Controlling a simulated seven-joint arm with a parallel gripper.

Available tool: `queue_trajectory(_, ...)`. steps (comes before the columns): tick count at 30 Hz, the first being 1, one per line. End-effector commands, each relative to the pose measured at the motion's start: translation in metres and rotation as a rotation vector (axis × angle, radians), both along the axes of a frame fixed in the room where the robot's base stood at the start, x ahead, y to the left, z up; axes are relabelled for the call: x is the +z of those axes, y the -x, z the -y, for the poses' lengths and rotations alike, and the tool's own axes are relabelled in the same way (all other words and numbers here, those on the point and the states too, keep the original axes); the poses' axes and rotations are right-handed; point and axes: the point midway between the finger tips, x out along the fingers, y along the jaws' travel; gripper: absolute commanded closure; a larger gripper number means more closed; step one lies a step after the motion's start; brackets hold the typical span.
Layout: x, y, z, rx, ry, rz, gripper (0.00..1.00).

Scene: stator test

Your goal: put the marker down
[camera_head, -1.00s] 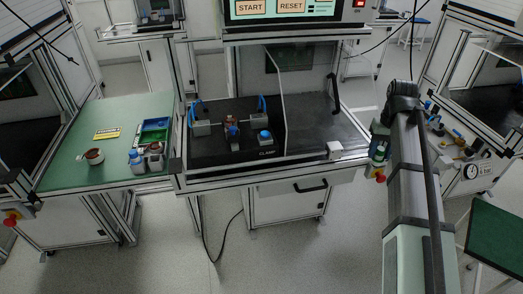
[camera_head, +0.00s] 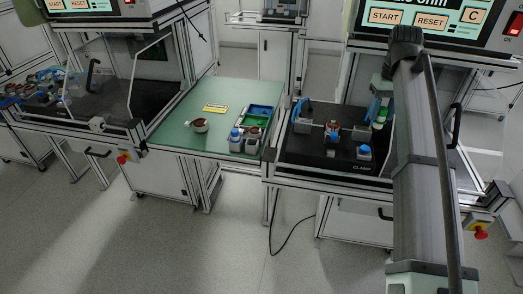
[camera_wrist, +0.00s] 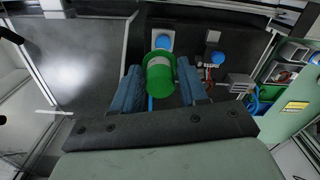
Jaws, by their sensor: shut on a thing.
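The marker (camera_wrist: 160,80) is a green cylinder with a pale band, seen in the wrist view between the two blue fingers. My gripper (camera_wrist: 159,70) is shut on it. In the head view my gripper (camera_head: 379,103) is over the right-hand test station, and the green of the marker (camera_head: 380,115) shows there. The marker appears above the black station deck (camera_head: 300,158), apart from it. The lower arm hides part of the station's right side in the head view.
The deck bears a copper-coloured stator (camera_head: 332,128) and a blue button (camera_head: 364,152). The table's left front is clear.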

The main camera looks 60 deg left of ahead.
Motion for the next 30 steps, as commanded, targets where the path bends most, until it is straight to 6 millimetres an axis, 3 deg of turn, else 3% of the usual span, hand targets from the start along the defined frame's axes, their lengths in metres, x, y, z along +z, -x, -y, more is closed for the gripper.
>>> queue_trajectory(1,-0.003,0.009,-0.021,0.040,0.002,-0.001,0.87)
queue_trajectory(3,-0.008,0.023,-0.046,0.093,0.001,-0.002,0.87)
queue_trajectory(11,-0.025,0.082,-0.133,0.291,0.001,-0.002,0.87)
queue_trajectory(18,-0.042,0.148,-0.209,0.473,0.001,-0.002,0.87)
queue_trajectory(24,-0.055,0.204,-0.261,0.610,0.001,0.000,0.87)
queue_trajectory(30,-0.064,0.242,-0.290,0.697,0.001,0.000,0.87)
